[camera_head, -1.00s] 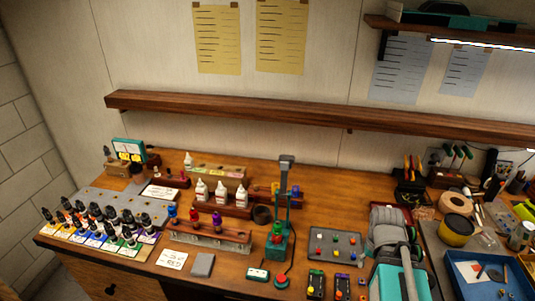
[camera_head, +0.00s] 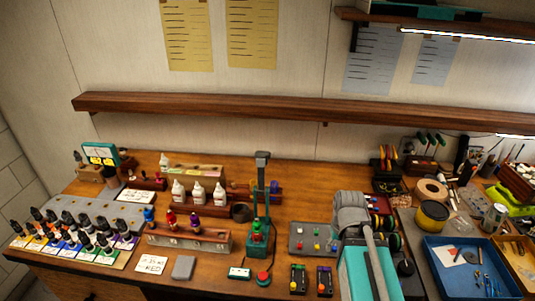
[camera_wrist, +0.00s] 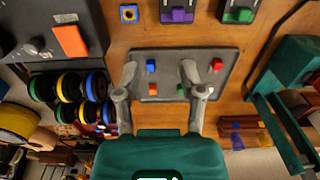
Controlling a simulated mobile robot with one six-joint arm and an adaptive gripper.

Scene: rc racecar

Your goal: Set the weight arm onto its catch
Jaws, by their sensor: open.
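A slim green upright stand (camera_head: 258,205) with a grey block (camera_head: 262,156) at its top is on the workbench, left of my arm. A small bottle (camera_head: 256,230) with a red part sits low at the stand. I cannot tell for sure which parts are the weight arm and its catch. In the wrist view a green frame (camera_wrist: 272,120) stands at the right edge, apart from my fingers. My gripper (camera_wrist: 159,68) is open and empty over a grey tray (camera_wrist: 224,58) with small coloured blocks. In the head view my arm hides the tray's right part.
A rack (camera_head: 190,238) with coloured bottles stands left of the stand, with white bottles (camera_head: 199,193) behind. A red button (camera_head: 263,278) and a small green-edged box (camera_head: 240,272) lie in front. Coloured spools (camera_wrist: 78,87) are near my fingers. A wooden shelf (camera_head: 220,107) runs above.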

